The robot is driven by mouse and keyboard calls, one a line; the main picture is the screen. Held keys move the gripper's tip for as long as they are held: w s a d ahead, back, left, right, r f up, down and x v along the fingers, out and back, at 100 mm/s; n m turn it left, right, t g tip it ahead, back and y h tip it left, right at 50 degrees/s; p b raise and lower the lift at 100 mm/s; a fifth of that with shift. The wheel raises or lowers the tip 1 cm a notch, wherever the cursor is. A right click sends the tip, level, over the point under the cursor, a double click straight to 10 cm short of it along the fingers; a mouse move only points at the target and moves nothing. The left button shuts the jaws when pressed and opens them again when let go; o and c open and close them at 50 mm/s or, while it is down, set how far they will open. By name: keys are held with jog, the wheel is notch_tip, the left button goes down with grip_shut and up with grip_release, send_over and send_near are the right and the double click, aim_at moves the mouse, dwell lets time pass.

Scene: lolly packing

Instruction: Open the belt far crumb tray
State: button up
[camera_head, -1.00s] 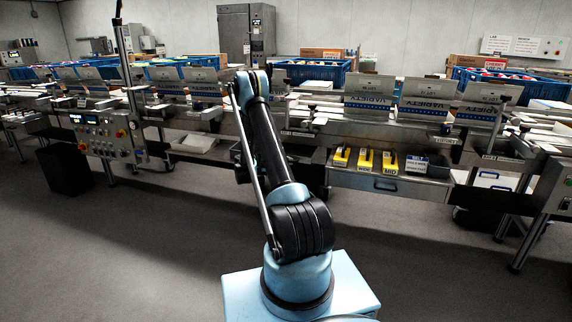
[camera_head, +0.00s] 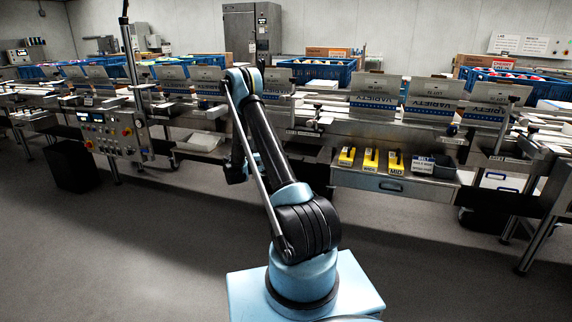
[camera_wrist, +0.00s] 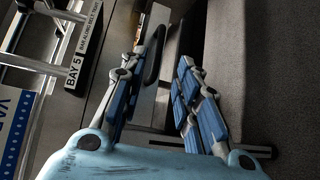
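My gripper (camera_wrist: 161,62) is open in the wrist view, with its two blue-padded fingers apart. A dark curved handle-like bar (camera_wrist: 154,52) on a grey metal front shows beyond and between the fingertips. I see no contact, and I cannot tell whether this front is the far crumb tray. In the head view my gripper is hidden behind my arm, which reaches to the front of the belt line. A pale shallow tray (camera_head: 199,142) sits under the belt left of my arm; I cannot tell if it is the crumb tray.
A grey drawer (camera_head: 360,181) with a dark handle, several yellow boxes above it, stands right of my arm. A control panel (camera_head: 108,132) and a black bin (camera_head: 70,166) are at left. A BAY 5 sign (camera_wrist: 80,62) shows in the wrist view. The front floor is clear.

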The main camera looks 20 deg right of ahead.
jog(key=shift+v, duration=2.1)
